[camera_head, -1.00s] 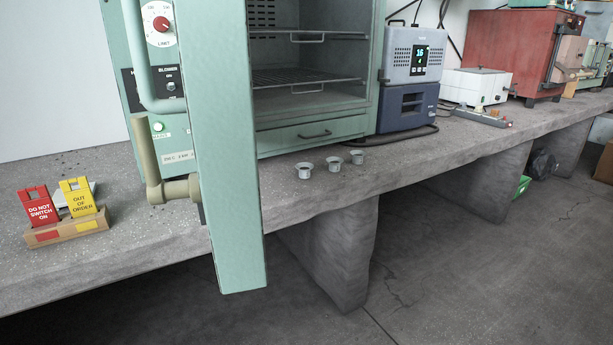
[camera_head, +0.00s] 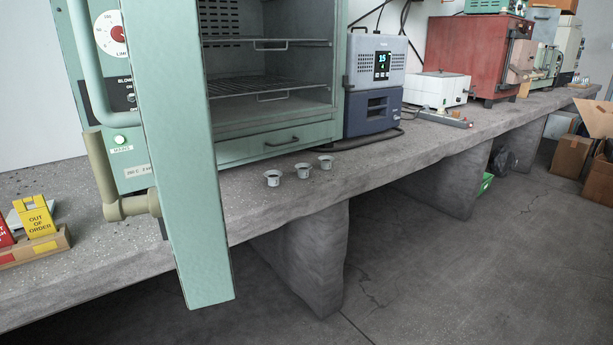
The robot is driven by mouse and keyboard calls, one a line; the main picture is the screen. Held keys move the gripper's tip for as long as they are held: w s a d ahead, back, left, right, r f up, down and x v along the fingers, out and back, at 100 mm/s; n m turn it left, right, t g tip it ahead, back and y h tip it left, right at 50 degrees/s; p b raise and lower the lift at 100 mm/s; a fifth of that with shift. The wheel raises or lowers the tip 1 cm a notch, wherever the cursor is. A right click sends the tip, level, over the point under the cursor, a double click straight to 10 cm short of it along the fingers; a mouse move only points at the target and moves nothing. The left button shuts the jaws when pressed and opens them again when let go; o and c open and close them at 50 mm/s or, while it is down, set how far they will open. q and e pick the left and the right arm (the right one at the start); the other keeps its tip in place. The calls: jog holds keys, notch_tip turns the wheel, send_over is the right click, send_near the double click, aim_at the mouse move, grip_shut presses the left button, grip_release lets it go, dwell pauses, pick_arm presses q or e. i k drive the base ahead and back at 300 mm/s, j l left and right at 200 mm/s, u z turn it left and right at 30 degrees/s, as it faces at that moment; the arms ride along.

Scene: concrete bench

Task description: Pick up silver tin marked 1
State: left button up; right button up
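Three small silver tins stand in a slanting row on the concrete bench, in front of the green oven: a left tin (camera_head: 273,178), a middle tin (camera_head: 303,170) and a right tin (camera_head: 326,162). They are apart from each other and upright. They are too small to read any number, so I cannot tell which is marked 1. Neither of my grippers is in view.
The green oven (camera_head: 270,147) stands open, its door (camera_head: 178,140) jutting past the front of the concrete bench (camera_head: 400,158). A blue-grey unit (camera_head: 374,112) stands behind and right of the tins. A tag holder (camera_head: 40,250) is at left. Floor in front is clear.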

aim_at(326, 163)
jog(key=i+l+u, duration=0.3)
jog(key=l, duration=0.35)
jog(key=i+l+u, duration=0.15)
jog(key=l, duration=0.2)
jog(key=i+l+u, duration=0.15)
jog(key=l, duration=0.25)
